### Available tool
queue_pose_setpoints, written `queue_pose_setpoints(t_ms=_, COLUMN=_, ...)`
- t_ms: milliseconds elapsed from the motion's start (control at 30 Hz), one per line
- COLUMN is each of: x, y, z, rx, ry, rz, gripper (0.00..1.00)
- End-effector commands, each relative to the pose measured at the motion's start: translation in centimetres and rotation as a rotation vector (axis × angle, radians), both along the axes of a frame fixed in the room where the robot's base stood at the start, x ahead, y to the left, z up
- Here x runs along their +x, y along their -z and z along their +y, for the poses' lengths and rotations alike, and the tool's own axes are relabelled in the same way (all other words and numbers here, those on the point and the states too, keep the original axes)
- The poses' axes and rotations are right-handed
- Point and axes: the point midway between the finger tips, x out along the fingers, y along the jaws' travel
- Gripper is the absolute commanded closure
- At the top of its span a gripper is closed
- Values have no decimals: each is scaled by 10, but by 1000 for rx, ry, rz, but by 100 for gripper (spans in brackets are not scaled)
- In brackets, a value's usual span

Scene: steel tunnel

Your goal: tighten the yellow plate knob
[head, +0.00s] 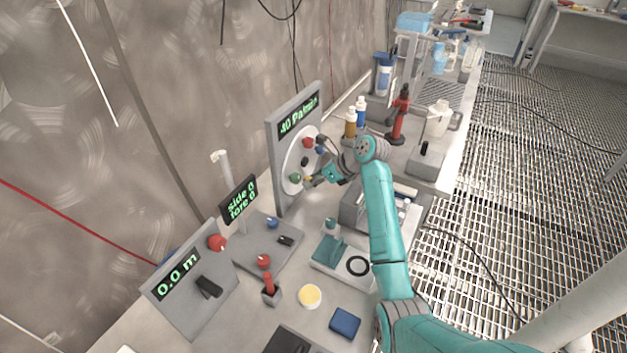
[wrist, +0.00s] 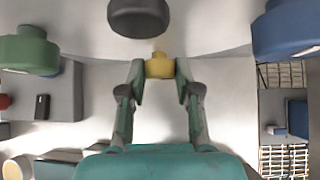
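The yellow plate knob (wrist: 159,66) sits between the two fingertips of my gripper (wrist: 160,78) in the wrist view. Both fingertips appear to meet its sides. In the head view my gripper (head: 318,181) is at the lower right of the round white plate (head: 291,160) on an upright grey panel. There the yellow knob (head: 308,180) is small and partly covered by the gripper. A green knob (wrist: 28,50), a dark knob (wrist: 139,17) and a blue knob (wrist: 287,28) surround it in the wrist view. A red knob (head: 308,142) is higher on the plate.
The panel's display (head: 299,116) appears to read "40 Pa/min". Bottles (head: 350,122) and a red stand (head: 400,115) stand behind my arm. A control box (head: 267,245), a yellow-topped round container (head: 310,296) and a blue block (head: 345,322) occupy the nearer bench.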

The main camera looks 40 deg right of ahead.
Motion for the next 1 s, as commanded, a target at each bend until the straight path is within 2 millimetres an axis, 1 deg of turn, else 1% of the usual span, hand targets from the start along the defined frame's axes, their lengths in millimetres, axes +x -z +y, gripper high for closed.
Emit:
queue_pose_setpoints(t_ms=167, x=0, y=0, z=-1, rx=20, ry=1, rz=7, gripper=100)
queue_pose_setpoints(t_ms=500, x=2, y=2, z=-5, rx=318, ry=1, rz=117, gripper=100)
queue_pose_setpoints(t_ms=600, x=2, y=2, z=-4, rx=368, ry=0, rz=136, gripper=100)
queue_pose_setpoints(t_ms=967, x=1, y=2, z=-4, rx=389, ry=0, rz=142, gripper=100)
queue_pose_setpoints(t_ms=1000, x=1, y=2, z=-4, rx=389, ry=0, rz=142, gripper=58)
